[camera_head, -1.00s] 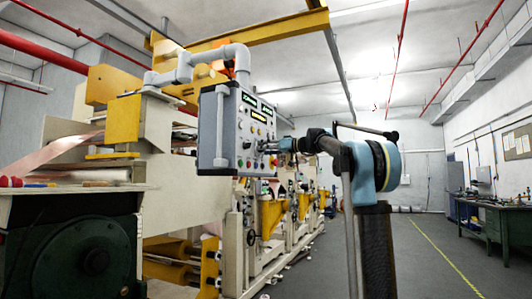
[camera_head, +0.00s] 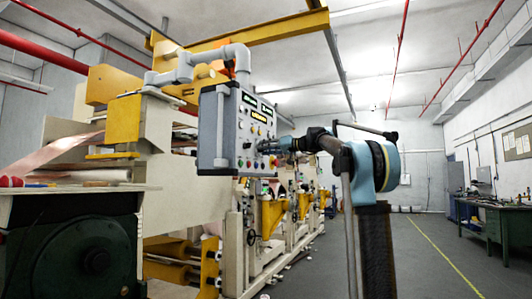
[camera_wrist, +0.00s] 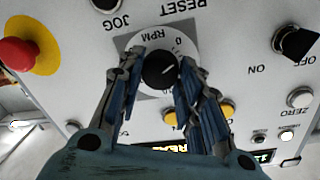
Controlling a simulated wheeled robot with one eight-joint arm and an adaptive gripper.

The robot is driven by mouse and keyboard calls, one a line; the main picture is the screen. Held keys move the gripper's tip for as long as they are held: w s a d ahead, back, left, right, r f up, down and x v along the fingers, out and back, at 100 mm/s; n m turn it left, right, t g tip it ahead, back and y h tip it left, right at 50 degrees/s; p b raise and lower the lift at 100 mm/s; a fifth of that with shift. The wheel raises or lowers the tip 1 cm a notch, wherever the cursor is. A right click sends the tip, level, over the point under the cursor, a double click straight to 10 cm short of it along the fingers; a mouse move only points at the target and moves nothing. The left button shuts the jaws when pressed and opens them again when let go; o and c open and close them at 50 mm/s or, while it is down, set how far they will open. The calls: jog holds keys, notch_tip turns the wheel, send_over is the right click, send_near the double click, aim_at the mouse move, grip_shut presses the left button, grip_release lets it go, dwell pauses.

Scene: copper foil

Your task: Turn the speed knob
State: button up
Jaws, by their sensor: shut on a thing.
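The speed knob (camera_wrist: 160,70) is a round black knob on a grey dial plate marked RPM, in the upper middle of the wrist view. My gripper (camera_wrist: 159,74) has one finger on each side of the knob and is shut on it. In the head view my gripper (camera_head: 266,146) reaches the front face of the grey control panel (camera_head: 209,130) from the right. The knob itself is too small to make out there.
Around the knob in the wrist view are a red emergency button (camera_wrist: 17,54) on a yellow base, a black OFF/ON switch (camera_wrist: 296,42), a white ZERO button (camera_wrist: 299,97) and yellow buttons close beside the right finger. Open floor (camera_head: 400,260) lies right of the machine.

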jog(key=shift+w+d+f+m+g+y, duration=0.1)
jog(key=shift+m+g+y, duration=0.2)
jog(key=shift+m, duration=5.6)
jog(key=shift+a+f+m+g+y, duration=0.15)
jog(key=shift+m+g, duration=0.3)
jog(key=shift+m, duration=5.45)
jog(key=shift+w+d+f+m+g+y, duration=0.15)
jog(key=shift+m+g+y, duration=0.15)
jog(key=shift+m, duration=5.6)
jog(key=shift+s, duration=0.1)
jog(key=o, duration=1.1)
jog(key=shift+c, duration=0.2)
